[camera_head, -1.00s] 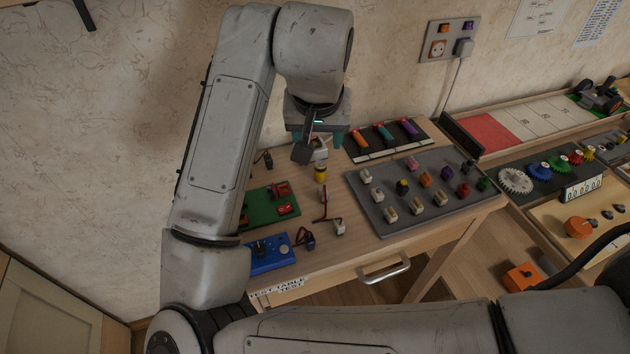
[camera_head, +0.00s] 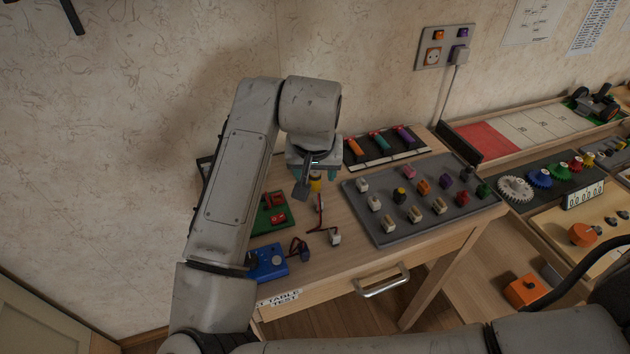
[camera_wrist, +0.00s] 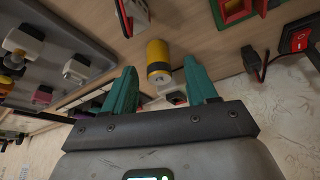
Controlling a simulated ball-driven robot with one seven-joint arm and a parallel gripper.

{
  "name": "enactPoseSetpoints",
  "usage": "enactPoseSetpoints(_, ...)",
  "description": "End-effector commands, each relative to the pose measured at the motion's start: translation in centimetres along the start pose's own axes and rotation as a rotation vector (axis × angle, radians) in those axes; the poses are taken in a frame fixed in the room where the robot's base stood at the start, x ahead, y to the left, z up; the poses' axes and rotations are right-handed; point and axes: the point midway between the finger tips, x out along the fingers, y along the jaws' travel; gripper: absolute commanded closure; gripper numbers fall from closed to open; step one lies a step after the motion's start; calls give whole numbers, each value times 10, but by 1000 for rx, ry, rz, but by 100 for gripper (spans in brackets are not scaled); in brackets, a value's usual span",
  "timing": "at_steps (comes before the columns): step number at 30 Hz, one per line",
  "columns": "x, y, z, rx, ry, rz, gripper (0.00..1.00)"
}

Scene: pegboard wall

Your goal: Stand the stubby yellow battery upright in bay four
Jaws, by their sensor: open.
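The stubby yellow battery (camera_wrist: 158,60) has a dark band and a pale end. My gripper (camera_head: 315,176) is open and empty, just above the battery. In the wrist view, its teal fingertips (camera_wrist: 160,68) appear on either side of the battery's near end, with gaps; I cannot tell whether they reach down around it. No bay marked four is readable. A black rack (camera_head: 388,160) with orange, green and purple cylinders lies at the table's back.
A grey board (camera_head: 405,223) with several small coloured blocks fills the table's right side. A green board (camera_head: 268,222), a blue box (camera_head: 268,262) and a red-black lead (camera_head: 320,215) lie close to the battery. The wall is behind.

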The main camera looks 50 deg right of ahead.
Motion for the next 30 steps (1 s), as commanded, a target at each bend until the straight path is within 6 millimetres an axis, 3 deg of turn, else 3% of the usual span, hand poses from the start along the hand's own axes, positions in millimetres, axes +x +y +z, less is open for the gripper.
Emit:
enactPoseSetpoints(9, 5, 0, 0, 1, 0, 0, 44)
enactPoseSetpoints(27, 5, 0, 0, 1, 0, 0, 100)
enactPoseSetpoints(30, 5, 0, 0, 1, 0, 0, 100)
